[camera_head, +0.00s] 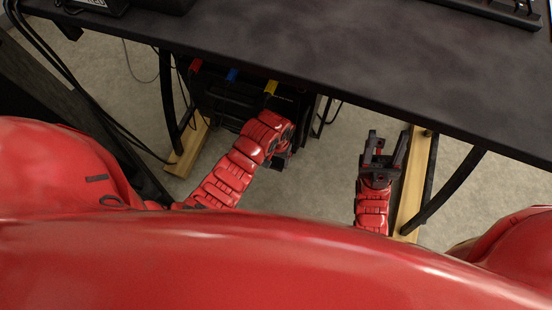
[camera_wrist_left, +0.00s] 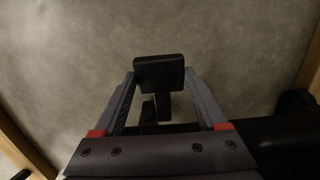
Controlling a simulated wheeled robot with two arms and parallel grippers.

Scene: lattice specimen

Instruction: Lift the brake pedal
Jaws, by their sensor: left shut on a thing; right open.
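The brake pedal (camera_wrist_left: 158,69) shows in the left wrist view as a black rectangular pad on a dark stem. My left gripper (camera_wrist_left: 160,84) has one finger on each side of it and is shut on it, close below the pad's face. In the head view my left gripper (camera_head: 280,157) is low under the desk, in front of the black unit, and the pedal is hard to make out there. My right gripper (camera_head: 382,150) is open and empty, to the right under the desk edge.
The dark desk (camera_head: 330,45) spans the top. A black unit (camera_head: 235,100) with red, blue and yellow tabs stands beneath it. Wooden beams (camera_head: 413,190) and black frame legs flank both arms. Grey carpet (camera_head: 325,165) is clear between the grippers.

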